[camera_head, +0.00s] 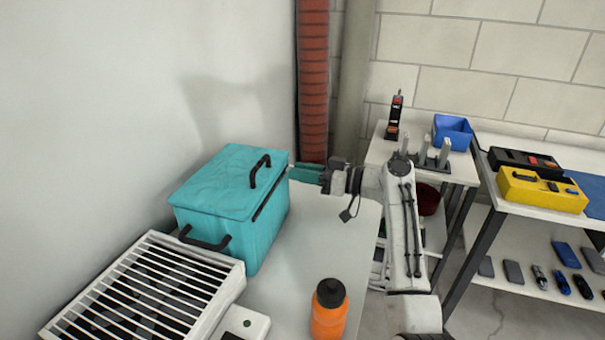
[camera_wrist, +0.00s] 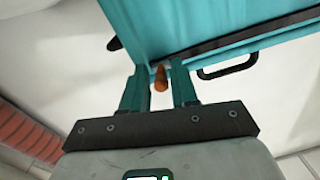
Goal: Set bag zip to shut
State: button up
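The teal bag (camera_head: 222,185) stands on the white table, lid down. A dark zip strip runs along its right side below the lid; it also shows in the wrist view (camera_wrist: 250,37). A small orange-brown tab (camera_wrist: 160,78), which looks like the zip pull, sticks out at the strip's near end. My gripper (camera_head: 305,173) is at the bag's far right corner. In the wrist view its teal fingers (camera_wrist: 159,88) are apart on either side of the tab, with a gap on both sides. Whether the zip is open or shut is not clear.
An orange bottle (camera_head: 330,312) and a white slatted crate (camera_head: 150,292) stand nearer on the table. The bag has black handles, one on the lid (camera_head: 260,170). A wall is on the left and a red column (camera_head: 313,85) behind. Shelves with tools are on the right.

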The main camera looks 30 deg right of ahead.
jog(key=shift+o, duration=0.7)
jog(key=v, duration=1)
jog(key=shift+s+d, duration=0.25)
jog(key=shift+s, duration=0.05)
